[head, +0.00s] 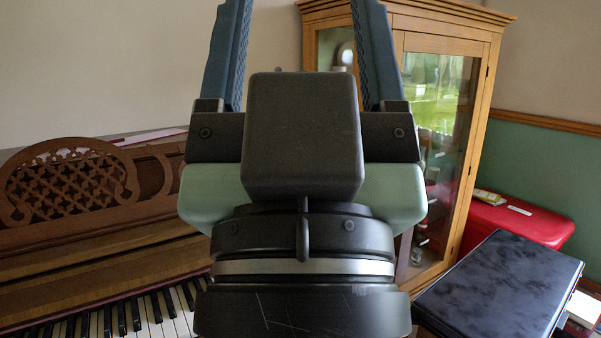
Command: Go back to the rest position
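My gripper (300,22) fills the middle of the head view, close to the camera and pointing up and away. Its two blue fingers stand wide apart, with nothing visible between them. The fingertips run up to the top edge of the view. The upright piano (90,235) is behind it at the left, brown wood with a carved lattice music stand (68,185). Some of its black and white keys (130,318) show at the lower left. My gripper and wrist hide the right part of the piano.
A wooden cabinet with glass doors (440,95) stands behind at the right. A red box (515,222) with small items on top is at the far right. A dark flat-topped piece (500,295) is at the lower right. The wall space at the upper left is bare.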

